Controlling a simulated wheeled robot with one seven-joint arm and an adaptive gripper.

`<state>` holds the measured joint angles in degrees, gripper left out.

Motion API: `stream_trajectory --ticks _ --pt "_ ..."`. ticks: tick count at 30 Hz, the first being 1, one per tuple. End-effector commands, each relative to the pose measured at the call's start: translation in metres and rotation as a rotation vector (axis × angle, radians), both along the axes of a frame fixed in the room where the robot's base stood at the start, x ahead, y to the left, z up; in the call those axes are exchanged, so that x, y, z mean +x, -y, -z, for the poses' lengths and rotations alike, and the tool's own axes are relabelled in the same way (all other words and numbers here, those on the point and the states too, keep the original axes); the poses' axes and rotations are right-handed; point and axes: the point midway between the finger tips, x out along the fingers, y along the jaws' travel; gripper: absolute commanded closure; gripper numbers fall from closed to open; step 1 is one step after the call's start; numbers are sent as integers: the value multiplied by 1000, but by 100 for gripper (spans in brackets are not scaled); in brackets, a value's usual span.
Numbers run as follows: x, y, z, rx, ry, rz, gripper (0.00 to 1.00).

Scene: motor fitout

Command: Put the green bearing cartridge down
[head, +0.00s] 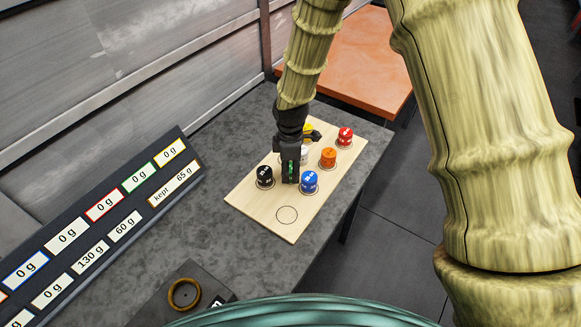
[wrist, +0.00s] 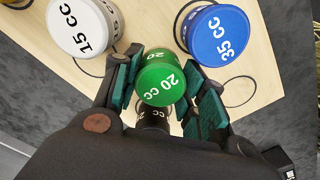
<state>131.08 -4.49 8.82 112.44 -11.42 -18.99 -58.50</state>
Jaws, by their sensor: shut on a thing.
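The green bearing cartridge (wrist: 162,82), marked 20 CC, is between the pads of my gripper (wrist: 163,92) in the wrist view, and the gripper is shut on it. In the head view my gripper (head: 290,172) points down over the pale wooden board (head: 262,205) and hides most of the green cartridge. Whether its base touches the board cannot be seen. A black cartridge (head: 265,176) stands to the left of the gripper, a blue one (head: 310,182) to the right, and a white one (head: 304,155), partly hidden, behind.
Orange (head: 328,158), red (head: 345,137) and partly hidden yellow (head: 307,130) cartridges stand farther back on the board. An empty drawn circle (head: 287,215) lies at its near end. A weight display panel (head: 105,222) is left, and a dark block with a bronze ring (head: 184,294) is nearer.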

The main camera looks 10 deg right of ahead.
Motion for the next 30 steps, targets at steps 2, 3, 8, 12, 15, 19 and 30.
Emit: stream_trajectory --ticks 2,3,8,12,15,19,30 --pt "0 0 0 0 1 0 97" --pt "0 0 0 0 1 0 97" --pt "0 0 3 0 0 0 97" --pt "0 0 3 0 0 0 37" --pt "0 0 3 0 0 0 37" --pt "0 0 3 0 0 0 37" --pt "1 1 -16 1 2 1 37"
